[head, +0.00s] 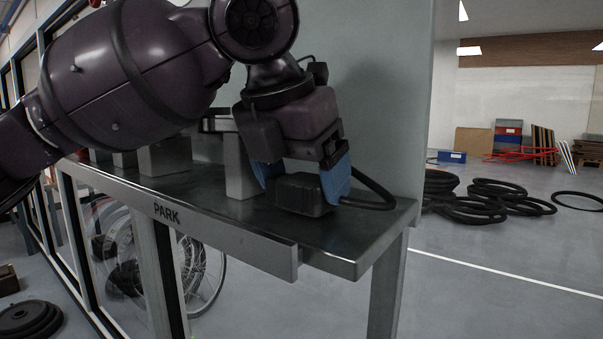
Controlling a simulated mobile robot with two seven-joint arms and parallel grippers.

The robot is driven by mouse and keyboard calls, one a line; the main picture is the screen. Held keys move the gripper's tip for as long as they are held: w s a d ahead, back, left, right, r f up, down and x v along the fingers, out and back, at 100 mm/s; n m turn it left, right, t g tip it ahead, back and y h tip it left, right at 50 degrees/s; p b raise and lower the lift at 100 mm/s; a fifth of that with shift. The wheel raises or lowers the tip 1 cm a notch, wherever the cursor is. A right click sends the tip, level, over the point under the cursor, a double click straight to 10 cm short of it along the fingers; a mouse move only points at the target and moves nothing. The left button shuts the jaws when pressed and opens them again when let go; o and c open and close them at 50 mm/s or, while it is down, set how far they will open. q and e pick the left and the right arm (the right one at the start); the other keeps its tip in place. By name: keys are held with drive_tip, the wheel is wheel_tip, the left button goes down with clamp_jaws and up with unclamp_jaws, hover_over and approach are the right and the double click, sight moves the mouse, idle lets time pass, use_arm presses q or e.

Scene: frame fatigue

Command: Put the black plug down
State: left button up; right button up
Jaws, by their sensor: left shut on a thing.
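The black plug (303,195) is a dark block near the right end of the metal shelf labelled PARK (225,238). My left gripper (306,180) points down with its blue fingers on either side of the plug, shut on it. The plug is at or just above the shelf top; I cannot tell whether it touches. A black cable (375,195) loops out to the right of the gripper over the shelf's end. My right gripper is not in view.
Grey upright blocks (238,167) stand on the shelf left of the plug. A grey panel (385,110) rises behind the shelf. Bare shelf shows in front of the plug. Black tyres (470,205) lie on the floor at the right; a wheel (200,265) is below the shelf.

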use_arm(q)
drive_tip(key=o, duration=0.9)
drive_tip(key=shift+f, duration=0.1)
drive_tip(key=shift+c, duration=0.2)
drive_tip(key=v, duration=1.2)
drive_tip(key=shift+r, duration=0.2)
